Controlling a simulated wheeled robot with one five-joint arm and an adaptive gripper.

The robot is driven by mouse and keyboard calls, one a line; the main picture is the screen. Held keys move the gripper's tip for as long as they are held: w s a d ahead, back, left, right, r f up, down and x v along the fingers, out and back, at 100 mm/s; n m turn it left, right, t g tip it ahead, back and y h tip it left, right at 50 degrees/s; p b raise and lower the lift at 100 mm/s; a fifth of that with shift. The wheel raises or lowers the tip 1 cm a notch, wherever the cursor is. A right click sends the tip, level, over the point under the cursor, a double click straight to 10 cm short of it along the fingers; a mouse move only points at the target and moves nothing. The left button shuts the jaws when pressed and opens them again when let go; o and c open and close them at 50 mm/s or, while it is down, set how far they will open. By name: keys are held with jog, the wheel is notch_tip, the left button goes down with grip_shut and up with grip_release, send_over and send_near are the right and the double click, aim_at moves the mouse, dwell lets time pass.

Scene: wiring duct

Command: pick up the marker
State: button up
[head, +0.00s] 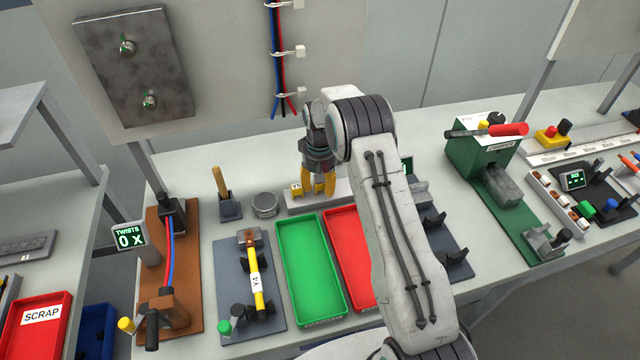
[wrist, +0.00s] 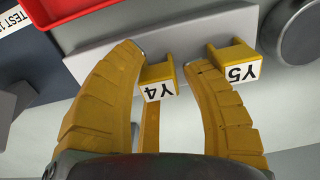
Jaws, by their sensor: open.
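Two yellow clip-like markers stand on a pale grey block (head: 293,205), which also shows in the wrist view (wrist: 195,40). The marker labelled Y4 (wrist: 156,78) is between my gripper's yellow fingers (wrist: 166,58), closer to the left one. The marker labelled Y5 (wrist: 234,64) is just outside the right finger; it also shows in the head view (head: 297,190). My gripper (head: 319,191) points down at the block and is open. I cannot tell whether a finger touches either marker. In the head view the fingers hide Y4.
A green tray (head: 310,270) and a red tray (head: 345,245) lie in front of the block. A round tin (head: 265,204) stands to its left. A yellow cable labelled Y4 (head: 256,280) sits in a fixture. A green press (head: 480,160) stands right.

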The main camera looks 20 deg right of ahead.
jog(key=shift+c, duration=0.3)
jog(key=c, duration=0.5)
jog(key=shift+c, duration=0.2)
jog(key=shift+r, duration=0.15)
